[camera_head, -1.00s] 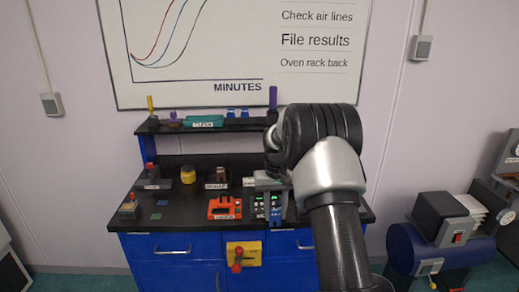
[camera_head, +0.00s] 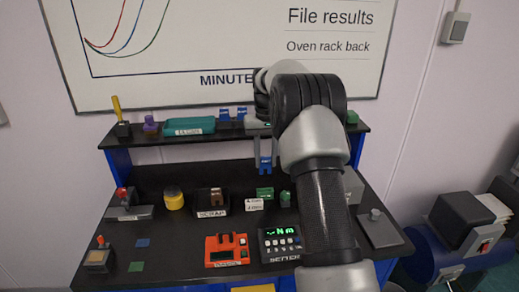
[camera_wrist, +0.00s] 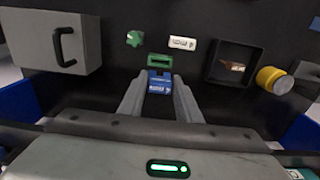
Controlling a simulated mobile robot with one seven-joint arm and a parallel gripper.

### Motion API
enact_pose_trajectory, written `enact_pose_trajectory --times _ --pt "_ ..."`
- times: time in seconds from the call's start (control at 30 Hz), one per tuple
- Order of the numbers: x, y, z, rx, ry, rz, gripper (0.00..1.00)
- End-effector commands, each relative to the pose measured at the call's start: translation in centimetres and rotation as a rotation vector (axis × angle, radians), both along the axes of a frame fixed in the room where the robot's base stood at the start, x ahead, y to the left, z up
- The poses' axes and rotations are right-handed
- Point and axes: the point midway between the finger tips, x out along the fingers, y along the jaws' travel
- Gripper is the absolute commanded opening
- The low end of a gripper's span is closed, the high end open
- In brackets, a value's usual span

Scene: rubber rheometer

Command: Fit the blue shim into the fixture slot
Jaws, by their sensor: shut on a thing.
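The blue shim (camera_head: 265,162) is between the fingers of my gripper (camera_head: 265,155), in the air above the back of the bench. In the wrist view the blue shim (camera_wrist: 160,83) sits between the fingertips of my gripper (camera_wrist: 159,88), with pale lettering on its face. The green fixture (camera_head: 265,193) stands on the bench below the shim, apart from it in the head view. In the wrist view the fixture (camera_wrist: 158,60) appears just beyond the shim, with a dark slot in it. The gap between them is hard to judge there.
A white label block (camera_head: 254,205) and a green knobbed piece (camera_head: 285,199) stand close to the fixture. A scrap box (camera_head: 211,203) and yellow jar (camera_head: 174,199) are to the left. The shelf (camera_head: 230,132) is behind. A red device (camera_head: 226,250) stands in front.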

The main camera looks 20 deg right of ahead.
Motion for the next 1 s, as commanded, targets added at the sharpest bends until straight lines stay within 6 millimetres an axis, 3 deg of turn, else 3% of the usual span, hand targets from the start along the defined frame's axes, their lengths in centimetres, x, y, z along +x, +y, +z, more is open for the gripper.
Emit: enact_pose_trajectory --times 0.5,1.0 --pt "-0.2 0.1 0.1 0.000 -0.001 0.000 0.04" --pt "-0.2 0.0 -4.1 0.000 0.001 0.000 0.04"
